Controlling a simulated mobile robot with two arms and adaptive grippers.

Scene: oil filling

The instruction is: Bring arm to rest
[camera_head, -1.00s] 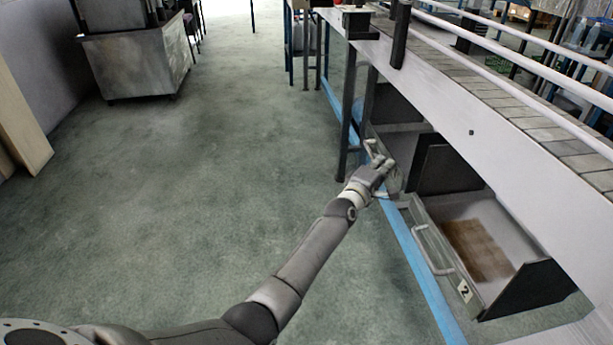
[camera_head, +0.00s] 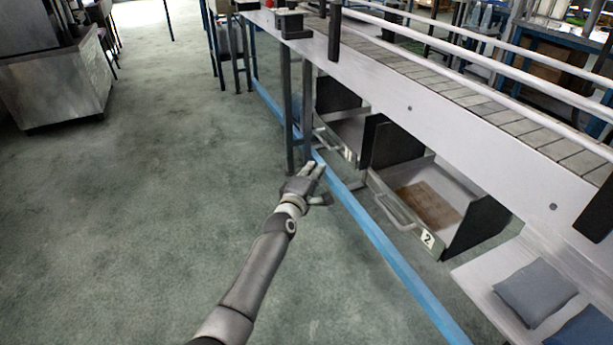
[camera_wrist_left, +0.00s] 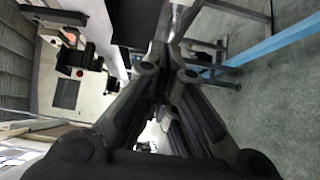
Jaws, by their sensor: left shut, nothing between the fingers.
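My left arm reaches up from the bottom of the head view. Its grey gripper (camera_head: 314,174) is shut and empty. It appears beside the blue floor-level rail (camera_head: 362,216), left of the open drawer marked 2 (camera_head: 428,239). I cannot tell its exact height. In the left wrist view the dark fingers (camera_wrist_left: 168,62) come together at the upper middle, with nothing seen between them. My right gripper is not in view.
Drawer 2 stands pulled out under the conveyor (camera_head: 440,85), with a brown patch on its floor. Another open drawer (camera_head: 352,128) lies behind it. Blue cushions (camera_head: 535,291) rest on a pale surface at lower right. Open floor (camera_head: 140,210) lies left; a metal cabinet (camera_head: 60,85) stands far left.

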